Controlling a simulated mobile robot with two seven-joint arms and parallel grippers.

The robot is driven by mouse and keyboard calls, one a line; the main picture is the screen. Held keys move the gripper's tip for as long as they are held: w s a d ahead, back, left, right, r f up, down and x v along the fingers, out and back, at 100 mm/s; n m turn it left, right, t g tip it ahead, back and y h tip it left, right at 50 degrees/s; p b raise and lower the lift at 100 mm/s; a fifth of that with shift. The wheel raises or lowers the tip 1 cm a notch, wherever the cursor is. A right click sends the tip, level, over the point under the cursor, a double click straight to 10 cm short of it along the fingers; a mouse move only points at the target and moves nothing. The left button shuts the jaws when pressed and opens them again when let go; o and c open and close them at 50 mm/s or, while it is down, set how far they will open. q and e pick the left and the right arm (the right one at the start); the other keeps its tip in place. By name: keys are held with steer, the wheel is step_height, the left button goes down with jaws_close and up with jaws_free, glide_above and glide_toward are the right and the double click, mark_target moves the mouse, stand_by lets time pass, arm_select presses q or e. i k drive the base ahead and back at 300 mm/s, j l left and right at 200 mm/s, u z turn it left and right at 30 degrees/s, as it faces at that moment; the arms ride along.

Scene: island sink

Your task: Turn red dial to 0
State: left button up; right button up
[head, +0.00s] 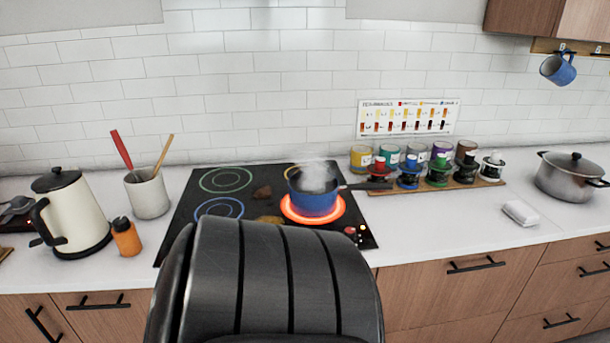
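A small red dial (350,231) sits at the front right corner of the black cooktop (262,178), with other small knobs beside it. Its setting is too small to read. The burner (338,218) at the front right glows orange-red. A blue pan (314,204) stands on it with steam rising, its dark handle pointing right. Neither of my grippers shows in the head view.
A large black ribbed shape in front hides the cooktop's front edge. A kettle (75,212), orange bottle (126,238) and utensil crock (150,195) stand left. Right are several colored jars (388,155), a white block (520,213) and a steel pot (566,182). Counter right of the dials is clear.

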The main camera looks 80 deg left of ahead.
mark_target(349, 231)
steer(key=u, duration=1.5)
steer(key=j+u, duration=0.3)
steer(key=u, duration=0.15)
steer(key=i+j+u, duration=0.1)
steer(key=j+u, duration=0.2)
steer(key=u, duration=0.15)
